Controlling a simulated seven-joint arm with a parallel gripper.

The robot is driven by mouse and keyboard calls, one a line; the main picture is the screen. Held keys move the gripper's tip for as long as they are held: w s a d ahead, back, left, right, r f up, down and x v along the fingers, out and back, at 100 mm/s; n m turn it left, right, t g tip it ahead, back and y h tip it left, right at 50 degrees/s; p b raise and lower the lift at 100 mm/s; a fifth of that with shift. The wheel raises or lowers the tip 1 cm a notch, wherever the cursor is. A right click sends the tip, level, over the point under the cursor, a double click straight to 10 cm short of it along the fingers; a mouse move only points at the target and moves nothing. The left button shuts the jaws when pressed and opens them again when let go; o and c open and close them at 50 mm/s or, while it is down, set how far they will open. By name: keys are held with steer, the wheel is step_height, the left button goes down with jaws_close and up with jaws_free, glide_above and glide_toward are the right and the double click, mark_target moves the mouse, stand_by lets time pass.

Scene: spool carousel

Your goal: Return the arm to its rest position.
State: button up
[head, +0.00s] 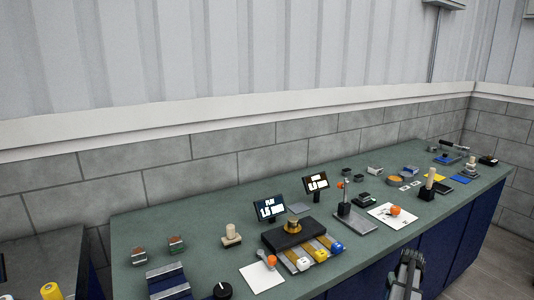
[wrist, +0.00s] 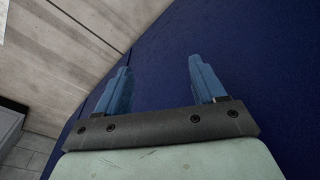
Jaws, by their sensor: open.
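My gripper (head: 405,272) shows at the lower right of the head view, in front of the bench's front edge and apart from everything on the bench. In the wrist view my gripper (wrist: 158,85) has its two blue fingers spread wide apart. Nothing is between them. Behind the fingers the wrist view shows the dark blue bench front (wrist: 265,60) and the pale floor (wrist: 60,50).
The green bench top (head: 200,205) carries two small displays (head: 270,208), a black block with a brass spool (head: 292,228), a post on a grey plate (head: 346,205) and white sheets with orange knobs (head: 393,214). A grey wall stands behind. Floor is open at right.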

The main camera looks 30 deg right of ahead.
steer(key=a+f+g+y, duration=0.1)
steer(key=a+f+y, duration=0.1)
steer(key=a+f, duration=0.6)
steer(key=s+a+f+n+g+y, duration=0.15)
steer(key=a+f, duration=0.25)
steer(key=a, duration=0.7)
steer(key=w+a+f+g+y, duration=0.1)
steer(key=a+f+y, duration=0.2)
steer(key=a+f, duration=0.5)
steer(key=s+a+f+n+g+h, duration=0.1)
steer(key=s+a, duration=0.3)
steer(key=a, duration=0.8)
steer(key=s+a+f+n+g+h, duration=0.2)
steer(key=s+a+h, duration=0.1)
steer(key=a, duration=0.9)
steer(key=s+a+f+n+g+h, duration=0.1)
steer(key=s+a, duration=0.5)
steer(key=a, duration=0.7)
steer(key=shift+f+n+h, duration=0.55)
steer(key=shift+f+n, duration=0.1)
steer(key=shift+f, duration=0.05)
steer(key=shift+s+a+g, duration=0.1)
steer(key=shift+g, duration=0.15)
